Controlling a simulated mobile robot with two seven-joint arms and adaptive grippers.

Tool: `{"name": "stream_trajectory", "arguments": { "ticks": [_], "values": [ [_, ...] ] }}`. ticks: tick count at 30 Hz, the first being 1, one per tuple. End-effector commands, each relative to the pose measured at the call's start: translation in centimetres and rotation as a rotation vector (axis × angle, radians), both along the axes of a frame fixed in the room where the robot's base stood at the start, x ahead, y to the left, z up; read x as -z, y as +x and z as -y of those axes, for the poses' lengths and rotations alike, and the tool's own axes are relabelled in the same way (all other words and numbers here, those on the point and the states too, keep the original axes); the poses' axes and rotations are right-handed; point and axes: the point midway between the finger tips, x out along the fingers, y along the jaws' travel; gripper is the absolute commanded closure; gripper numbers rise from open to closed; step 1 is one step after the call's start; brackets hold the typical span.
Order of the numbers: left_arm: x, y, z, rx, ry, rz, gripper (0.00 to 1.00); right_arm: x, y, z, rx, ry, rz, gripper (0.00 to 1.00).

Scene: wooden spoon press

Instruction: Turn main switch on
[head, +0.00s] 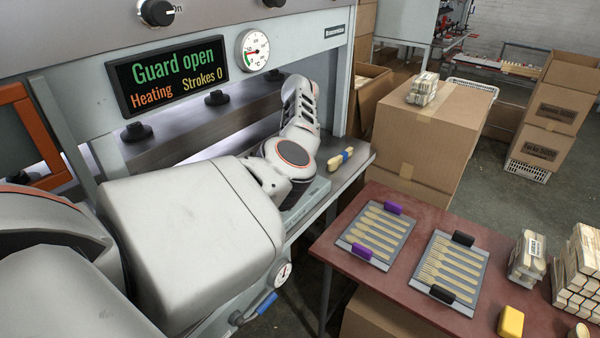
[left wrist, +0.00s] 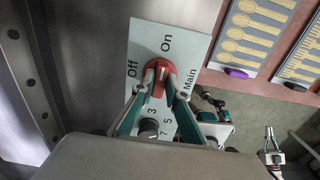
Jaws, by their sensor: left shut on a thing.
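The main switch is a red rotary knob (left wrist: 159,72) on a white plate (left wrist: 190,52) marked Off, On and Main in the left wrist view. My left gripper (left wrist: 156,90) is shut on the red knob, with a teal finger on each side of its grip. The grip runs roughly along the line toward On, but I cannot tell its exact setting. In the head view my left arm reaches across the press front and hides the gripper and switch.
The press display (head: 167,74) reads Guard open, Heating, Strokes 0. A dark red table (head: 450,319) at right holds two trays of wooden cutlery. A cardboard box (head: 430,125) stands behind it. A blue-handled valve (head: 265,304) sits on the lower press front.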

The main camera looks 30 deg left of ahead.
Motion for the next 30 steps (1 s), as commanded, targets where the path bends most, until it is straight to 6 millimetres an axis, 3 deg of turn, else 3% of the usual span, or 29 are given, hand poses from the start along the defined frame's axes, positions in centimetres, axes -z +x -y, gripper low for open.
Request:
{"name": "stream_trajectory", "arguments": {
  "ticks": [4,5,6,19,23,30],
  "values": [
    [-0.2,0.1,-0.1,0.003,0.004,0.004,1.00,0.0,0.0,0.0,0.000,0.000,0.000,1.00],
    [-0.2,0.1,-0.1,0.003,0.004,0.004,0.79,0.0,0.0,0.0,-0.001,0.001,0.000,1.00],
    [-0.2,0.1,-0.1,0.002,0.003,0.004,0.69,0.0,0.0,0.0,-0.001,0.001,0.000,1.00],
    [-0.6,0.1,0.0,0.001,0.003,0.002,0.69,0.1,-0.1,-0.3,0.005,0.007,-0.004,1.00],
    [-2.3,0.1,0.0,0.000,0.003,0.004,0.69,0.0,-0.1,-0.2,0.003,0.006,-0.001,1.00],
    [-7.3,0.1,0.0,0.001,0.003,0.005,0.69,0.0,0.0,-0.2,0.003,0.004,0.000,1.00]
  ]
}}
